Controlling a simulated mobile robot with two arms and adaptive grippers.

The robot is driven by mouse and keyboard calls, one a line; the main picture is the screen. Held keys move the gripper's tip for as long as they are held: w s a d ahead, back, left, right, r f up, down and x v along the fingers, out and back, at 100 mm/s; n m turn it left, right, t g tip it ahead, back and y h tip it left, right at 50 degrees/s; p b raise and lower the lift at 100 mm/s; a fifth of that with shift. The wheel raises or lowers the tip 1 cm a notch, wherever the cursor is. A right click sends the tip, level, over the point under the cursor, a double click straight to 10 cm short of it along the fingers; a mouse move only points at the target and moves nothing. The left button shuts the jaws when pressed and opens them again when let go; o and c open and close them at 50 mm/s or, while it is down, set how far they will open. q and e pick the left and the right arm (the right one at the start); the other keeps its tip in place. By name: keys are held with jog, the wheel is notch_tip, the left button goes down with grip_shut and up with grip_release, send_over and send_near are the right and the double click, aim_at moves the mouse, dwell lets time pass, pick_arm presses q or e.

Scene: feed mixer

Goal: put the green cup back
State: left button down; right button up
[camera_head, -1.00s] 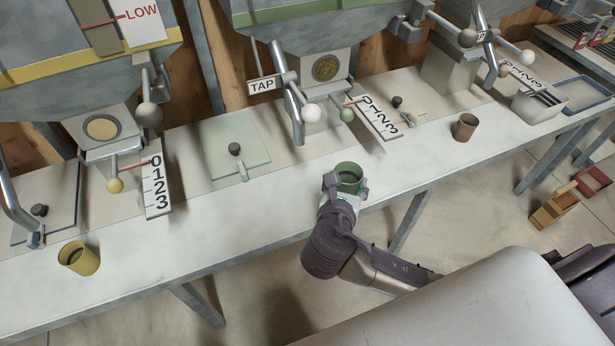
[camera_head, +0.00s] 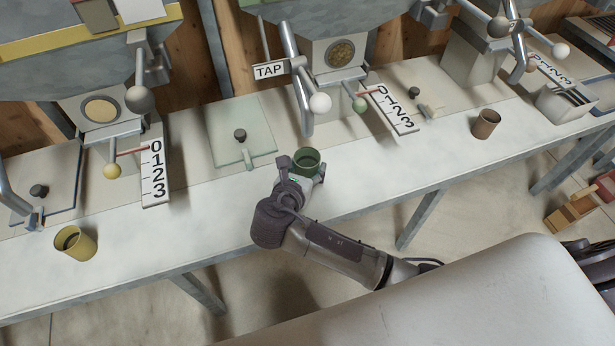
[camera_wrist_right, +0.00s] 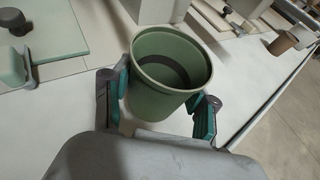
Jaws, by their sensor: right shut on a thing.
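The green cup (camera_head: 307,160) is upright over the white bench, near the pale green mat (camera_head: 218,150). My right gripper (camera_head: 300,178) is shut on the cup from the bench's front side. In the right wrist view the cup (camera_wrist_right: 168,75) stands between the two teal-padded fingers (camera_wrist_right: 165,105), one on each side. Its opening faces up, and a darker band shows inside. Whether its base touches the bench cannot be told. My left gripper is not in view.
A yellow cup (camera_head: 76,243) stands at the left on the bench (camera_head: 130,240), and a brown cup (camera_head: 486,124) at the right. The bench between the yellow and green cups is clear.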

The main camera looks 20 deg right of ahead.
notch_tip(320, 180, down, 4)
jog(key=shift+b, duration=0.35)
jog(key=o, duration=1.2)
jog(key=shift+c, duration=0.2)
jog(key=shift+r, duration=0.1)
jog(key=p+v, duration=0.1)
jog(key=v, duration=1.1)
jog(key=shift+d, duration=0.1)
